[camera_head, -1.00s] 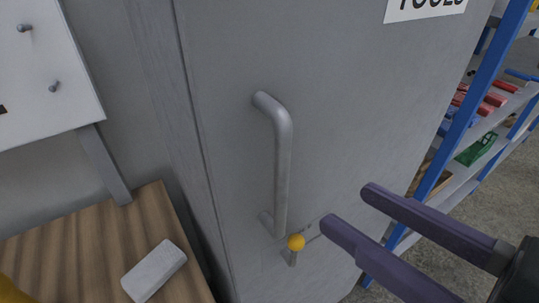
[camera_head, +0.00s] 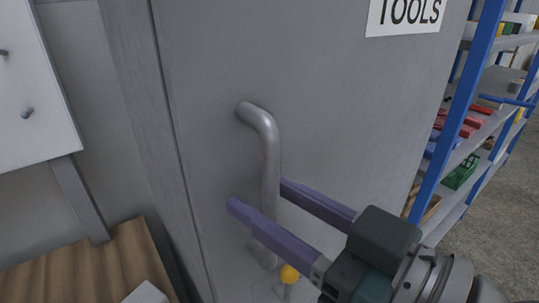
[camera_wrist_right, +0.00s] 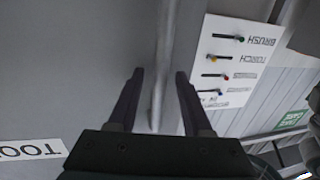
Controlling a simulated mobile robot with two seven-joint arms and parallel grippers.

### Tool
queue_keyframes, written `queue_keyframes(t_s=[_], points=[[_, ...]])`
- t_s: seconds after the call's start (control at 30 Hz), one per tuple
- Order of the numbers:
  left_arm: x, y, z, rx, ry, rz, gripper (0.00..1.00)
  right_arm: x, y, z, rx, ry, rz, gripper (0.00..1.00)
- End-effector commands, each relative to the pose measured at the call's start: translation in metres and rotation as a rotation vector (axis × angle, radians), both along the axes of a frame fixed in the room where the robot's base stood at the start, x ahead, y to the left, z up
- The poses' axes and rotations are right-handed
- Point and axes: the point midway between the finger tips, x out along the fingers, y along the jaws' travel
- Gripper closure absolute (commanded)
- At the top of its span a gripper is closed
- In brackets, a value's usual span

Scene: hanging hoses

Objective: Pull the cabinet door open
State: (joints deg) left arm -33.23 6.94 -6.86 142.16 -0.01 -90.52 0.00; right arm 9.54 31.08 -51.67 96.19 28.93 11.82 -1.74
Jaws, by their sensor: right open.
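The grey cabinet door (camera_head: 340,110) is shut and carries a TOOLS label (camera_head: 405,14). A vertical grey bar handle (camera_head: 269,160) stands off the door near its left edge. My right gripper (camera_head: 258,194) is open, its two purple fingers on either side of the handle's lower half. In the right wrist view the handle (camera_wrist_right: 157,100) runs between the open fingers (camera_wrist_right: 158,74), with a gap visible on each side. My left gripper is not in view.
A wooden bench top (camera_head: 95,270) with a pale block (camera_head: 146,294) is at the lower left. A white board (camera_head: 35,100) with pegs is on the left wall. A blue-framed shelf (camera_head: 458,120) stands right of the cabinet. A tool board (camera_wrist_right: 232,60) shows in the wrist view.

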Motion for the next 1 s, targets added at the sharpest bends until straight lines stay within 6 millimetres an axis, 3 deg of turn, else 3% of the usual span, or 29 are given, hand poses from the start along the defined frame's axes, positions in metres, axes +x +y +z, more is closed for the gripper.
queue_keyframes(t_s=[0.3,0.73,1.0], points=[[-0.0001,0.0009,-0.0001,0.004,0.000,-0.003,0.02,0.0016,0.0016,-0.0007,-0.001,0.001,0.000,0.53],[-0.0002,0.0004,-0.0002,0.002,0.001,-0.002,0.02,0.0014,0.0014,-0.0005,-0.001,0.001,0.000,1.00],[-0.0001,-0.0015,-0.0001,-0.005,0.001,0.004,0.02,0.0014,0.0014,-0.0004,-0.001,0.001,0.000,1.00]])
